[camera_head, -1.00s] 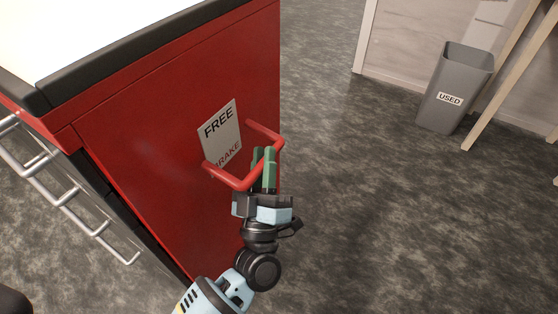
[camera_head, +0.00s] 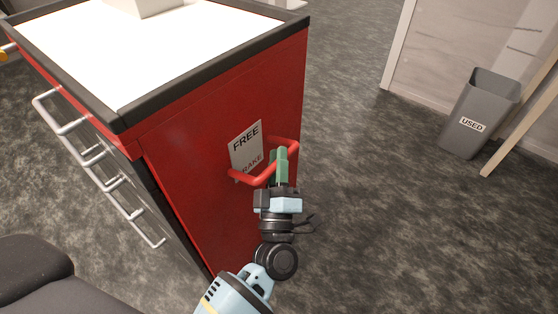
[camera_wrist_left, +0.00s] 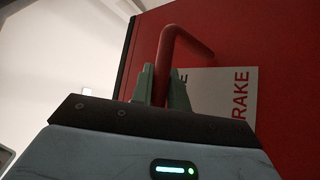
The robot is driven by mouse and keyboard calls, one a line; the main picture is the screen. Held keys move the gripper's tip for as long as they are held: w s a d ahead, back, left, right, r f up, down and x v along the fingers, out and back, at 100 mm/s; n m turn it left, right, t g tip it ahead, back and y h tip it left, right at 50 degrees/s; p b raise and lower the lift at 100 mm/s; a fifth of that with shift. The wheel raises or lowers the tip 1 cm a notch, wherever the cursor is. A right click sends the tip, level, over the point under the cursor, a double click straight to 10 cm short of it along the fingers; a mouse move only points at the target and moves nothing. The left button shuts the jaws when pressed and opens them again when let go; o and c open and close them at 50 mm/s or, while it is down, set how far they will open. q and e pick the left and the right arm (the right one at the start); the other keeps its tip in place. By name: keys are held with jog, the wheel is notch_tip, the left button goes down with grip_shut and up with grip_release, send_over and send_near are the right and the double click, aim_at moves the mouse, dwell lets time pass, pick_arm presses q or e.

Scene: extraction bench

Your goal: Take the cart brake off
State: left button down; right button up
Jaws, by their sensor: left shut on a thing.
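The red cart (camera_head: 215,120) stands at the left of the head view with a white top. On its side is a white plate (camera_head: 247,148) reading FREE at the top and BRAKE lower down, the latter partly covered. A red U-shaped bar handle (camera_head: 245,180) sticks out across the plate's lower part, near the word BRAKE. My left gripper (camera_head: 279,166) has its green fingers shut on the handle. The left wrist view shows the red handle (camera_wrist_left: 184,43) between the two fingers (camera_wrist_left: 163,85). My right gripper is not in view.
Drawer handles (camera_head: 100,165) line the cart's left face. A grey bin (camera_head: 478,112) marked USED stands at the right by a pale wall, near a wooden leg (camera_head: 522,120). A dark padded shape (camera_head: 35,265) is at lower left. Grey floor right of the cart is clear.

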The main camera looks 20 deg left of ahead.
pick_arm(q)
jog(key=shift+w+a+r, duration=0.1)
jog(key=shift+r, duration=0.4)
jog(key=shift+p, duration=0.3)
jog(key=c, duration=1.4)
grip_release()
jog(key=shift+o, duration=0.2)
jog(key=shift+f, duration=0.1)
jog(key=shift+s+f, duration=0.35)
jog(key=shift+s, duration=0.15)
jog(key=v, duration=0.6)
jog(key=shift+s+d, duration=0.2)
jog(key=shift+s, duration=0.1)
